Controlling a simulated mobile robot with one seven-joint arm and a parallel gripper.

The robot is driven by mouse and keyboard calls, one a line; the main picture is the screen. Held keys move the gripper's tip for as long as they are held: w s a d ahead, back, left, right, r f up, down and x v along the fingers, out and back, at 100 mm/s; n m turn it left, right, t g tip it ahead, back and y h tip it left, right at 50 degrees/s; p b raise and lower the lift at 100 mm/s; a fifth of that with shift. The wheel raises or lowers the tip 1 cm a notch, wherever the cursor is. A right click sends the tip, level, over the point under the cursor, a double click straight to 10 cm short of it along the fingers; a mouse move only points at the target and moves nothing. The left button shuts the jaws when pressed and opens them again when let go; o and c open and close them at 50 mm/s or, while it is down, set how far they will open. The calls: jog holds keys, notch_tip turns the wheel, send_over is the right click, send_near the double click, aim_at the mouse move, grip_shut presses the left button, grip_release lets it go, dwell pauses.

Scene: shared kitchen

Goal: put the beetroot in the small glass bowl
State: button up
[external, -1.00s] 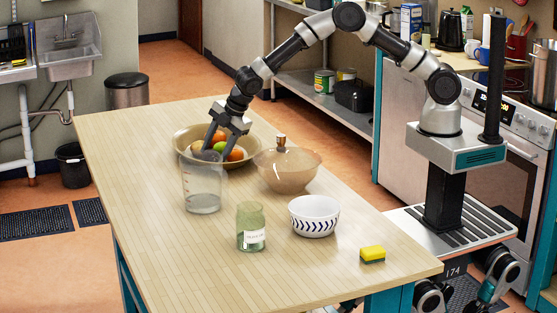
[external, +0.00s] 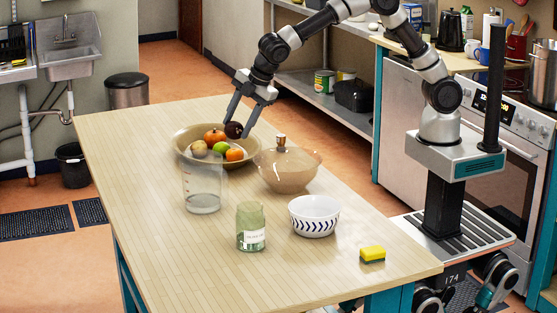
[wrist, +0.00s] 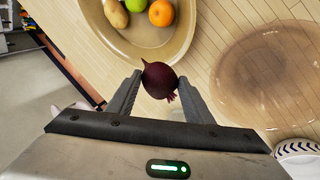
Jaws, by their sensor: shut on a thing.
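The beetroot (external: 233,130) is dark purple-red and round. My gripper (external: 237,130) is shut on it; the wrist view shows the beetroot (wrist: 160,80) between the two fingertips. It is held raised near the rim of the wide fruit bowl (external: 184,155). A tinted see-through glass bowl (external: 287,172) stands to the right of the fruit bowl; a knob shows on top, apparently of a lid. It also shows in the wrist view (wrist: 275,75), at the right. I cannot tell for sure whether it is covered.
The fruit bowl holds a green fruit (external: 220,148), orange fruits (external: 235,155) and a potato-like item (external: 199,149). A clear measuring jug (external: 203,190), a green jar (external: 251,227), a white patterned bowl (external: 314,216) and a sponge (external: 372,254) stand nearer. The table's left side is clear.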

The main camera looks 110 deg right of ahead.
aim_at(290, 162)
jog(key=s+a+m+b, duration=0.1)
jog(key=s+a+b, duration=0.3)
jog(key=s+a, duration=0.7)
jog(key=shift+s+f+b, duration=0.15)
jog(key=shift+f+b, duration=0.55)
jog(key=shift+f, duration=3.95)
jog(key=shift+f, duration=0.1)
jog(key=shift+f+b, duration=0.4)
jog(key=shift+b, duration=0.1)
jog(key=o, duration=1.1)
jog(key=shift+r, duration=0.1)
